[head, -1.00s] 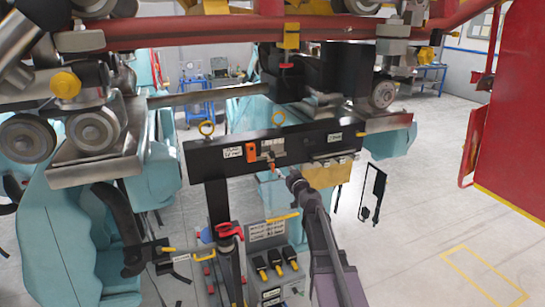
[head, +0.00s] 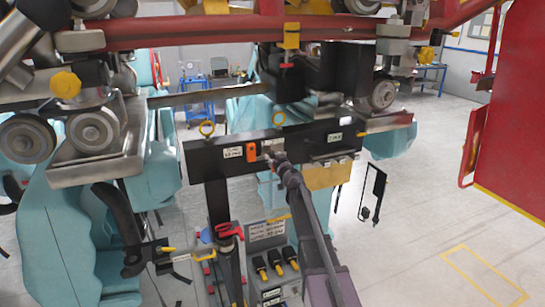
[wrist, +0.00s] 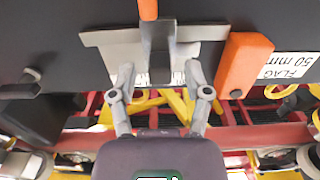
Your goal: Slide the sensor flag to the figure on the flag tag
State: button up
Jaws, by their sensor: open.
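A grey sliding piece, seemingly the sensor flag (wrist: 158,42), sits on a black bar (head: 310,142), with an orange tip at one end in the wrist view. A wider pale plate (wrist: 105,48) lies behind it. An orange block (wrist: 243,65) is beside it, also in the head view (head: 251,152). The white flag tag (wrist: 292,66) reads "FLAG 50 mm", upside down in the wrist view; it also shows in the head view (head: 232,152). My gripper (wrist: 159,74) is open, its fingertips either side of the grey piece's near end. Contact cannot be told. Scale marks are mostly hidden.
A red beam (head: 230,32) with wheels runs above the bar. A panel with black levers (head: 276,262) stands below. A red gate (head: 510,120) is at the right, with open floor before it.

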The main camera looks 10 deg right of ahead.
jog(key=shift+w+a, duration=0.1)
jog(key=shift+w, duration=0.4)
grip_shut()
jog(key=shift+d, duration=0.3)
jog(key=shift+c, duration=0.6)
grip_release()
jog(key=shift+r, duration=0.1)
jog(key=shift+o, duration=0.6)
jog(key=shift+w, duration=0.15)
jog(key=shift+s, duration=0.25)
